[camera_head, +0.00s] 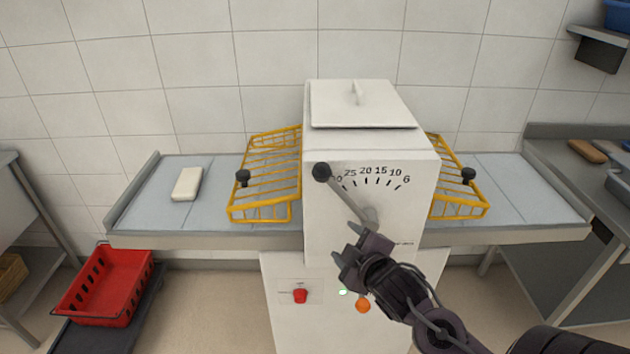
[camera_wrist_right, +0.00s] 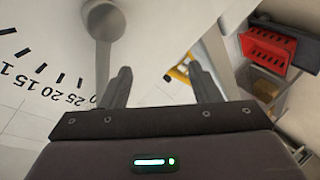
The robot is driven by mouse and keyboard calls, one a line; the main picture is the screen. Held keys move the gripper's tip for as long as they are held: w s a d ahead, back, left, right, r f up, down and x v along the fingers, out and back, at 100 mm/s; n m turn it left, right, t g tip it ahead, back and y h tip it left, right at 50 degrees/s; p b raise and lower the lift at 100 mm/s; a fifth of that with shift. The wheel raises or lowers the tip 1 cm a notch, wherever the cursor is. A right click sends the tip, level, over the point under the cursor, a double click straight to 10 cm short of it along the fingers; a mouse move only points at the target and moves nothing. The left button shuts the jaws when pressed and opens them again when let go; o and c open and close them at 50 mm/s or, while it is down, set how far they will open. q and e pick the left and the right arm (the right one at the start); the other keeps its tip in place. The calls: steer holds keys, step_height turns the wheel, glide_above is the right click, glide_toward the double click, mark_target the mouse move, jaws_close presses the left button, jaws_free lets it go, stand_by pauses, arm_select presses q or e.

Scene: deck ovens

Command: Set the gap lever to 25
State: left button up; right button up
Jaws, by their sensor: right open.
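The gap lever (camera_head: 346,194) is a grey bar with a black ball knob (camera_head: 322,172) on the white machine's front. It slants up and left from its hub (camera_head: 370,214). The knob partly covers the 30, left of the 25 on the dial (camera_head: 373,178). My right gripper (camera_head: 346,243) is open and empty, below the lever, with fingers pointing up-left. In the right wrist view the fingers (camera_wrist_right: 160,72) stand apart, and the lever (camera_wrist_right: 103,58) lies left of them, not between them. The knob is hidden there. My left gripper is not in view.
Yellow wire guards (camera_head: 268,178) flank the machine (camera_head: 360,120) over grey side tables. A white block (camera_head: 187,184) lies on the left table. Below the dial are a red switch (camera_head: 300,296) and an orange button (camera_head: 362,306), close to my right gripper. A red crate (camera_head: 104,287) stands lower left.

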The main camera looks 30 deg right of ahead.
mark_target(327, 176)
steer(key=r+n+t, duration=0.1)
steer(key=r, duration=0.3)
steer(key=a+r+n+t, duration=0.1)
steer(key=r, duration=0.3)
steer(key=a+r+n+t+y, duration=0.1)
steer(key=r+n+t, duration=0.1)
steer(key=r, duration=0.3)
steer(key=shift+w, duration=0.2)
steer(key=shift+r, duration=0.35)
steer(key=shift+w+b, duration=0.3)
steer(key=shift+b, duration=0.1)
steer(key=shift+w+f+t+b, duration=0.15)
steer(key=shift+w+b, duration=0.25)
steer(key=shift+b, duration=0.2)
steer(key=shift+w+f+t+b, duration=0.1)
steer(key=shift+w+t+b, duration=0.05)
steer(key=shift+w+b, duration=0.35)
steer(key=w, duration=0.1)
steer(key=w+p, duration=0.1)
steer(key=w, duration=0.2)
steer(key=shift+w+d+r, duration=0.1)
steer(key=shift+d+r, duration=0.2)
steer(key=shift+r, duration=0.1)
steer(key=shift+w+f+p, duration=0.15)
steer(key=shift+w+p, duration=0.15)
steer(key=shift+w, duration=0.3)
steer(key=shift+c, duration=0.2)
